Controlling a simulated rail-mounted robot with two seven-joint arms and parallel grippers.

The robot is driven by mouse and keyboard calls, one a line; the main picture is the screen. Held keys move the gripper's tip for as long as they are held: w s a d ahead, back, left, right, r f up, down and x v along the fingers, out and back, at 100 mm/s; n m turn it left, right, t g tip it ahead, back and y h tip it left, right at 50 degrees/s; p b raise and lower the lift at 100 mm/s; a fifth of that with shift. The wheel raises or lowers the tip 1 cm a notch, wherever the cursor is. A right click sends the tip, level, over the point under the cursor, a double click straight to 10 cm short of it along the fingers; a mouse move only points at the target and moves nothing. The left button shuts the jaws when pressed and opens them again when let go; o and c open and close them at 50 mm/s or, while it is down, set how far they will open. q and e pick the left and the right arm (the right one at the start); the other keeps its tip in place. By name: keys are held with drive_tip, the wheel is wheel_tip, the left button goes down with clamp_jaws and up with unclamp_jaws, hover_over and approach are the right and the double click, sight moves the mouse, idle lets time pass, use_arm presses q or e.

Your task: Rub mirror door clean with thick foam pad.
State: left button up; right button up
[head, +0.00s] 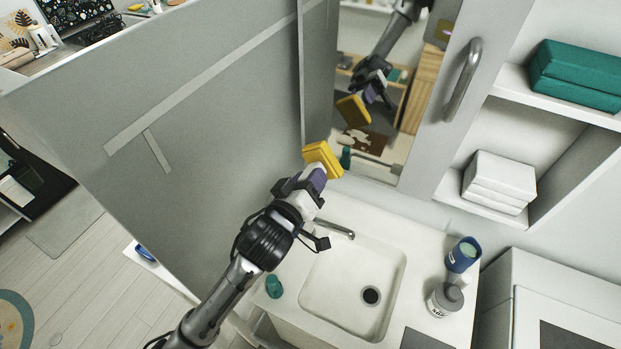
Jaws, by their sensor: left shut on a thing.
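The mirror door (408,118) stands above the sink, with a grey frame and a metal bar handle (463,80) on its right side. My left gripper (312,182) is shut on a yellow thick foam pad (323,157) with a purple part at the gripper end. The pad is near the mirror's lower left edge; I cannot tell whether it touches the door. The mirror reflects my arm and the yellow pad. A brown patch with pale shapes (364,141) shows low in the mirror; I cannot tell whether it is dirt or reflection. My right gripper is not in view.
The white sink (325,290) with a faucet (335,229) lies below. A blue cup (463,254) and a grey-lidded jar (445,299) stand at its right, a teal item (274,287) at its left. A grey partition (200,140) rises left. Shelves at right hold teal boxes (578,80) and white towels (498,180).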

sight(319, 162)
use_arm(q)
drive_tip(key=shift+w+d+r+t, duration=0.1)
drive_tip(key=shift+w+r+t, duration=0.15)
drive_tip(key=shift+r+t, duration=0.05)
drive_tip(key=shift+w+d+r+b, duration=0.2)
drive_tip(key=shift+w+b, duration=0.15)
drive_tip(key=shift+w, duration=0.15)
drive_tip(key=shift+b+x, duration=0.95)
drive_tip(key=shift+x, duration=1.3)
drive_tip(key=shift+w+r, duration=0.1)
drive_tip(key=shift+w, duration=0.2)
drive_tip(key=shift+w+d, duration=0.2)
drive_tip(key=shift+w, duration=0.25)
drive_tip(key=shift+w+d, duration=0.25)
drive_tip(key=shift+w, duration=0.25)
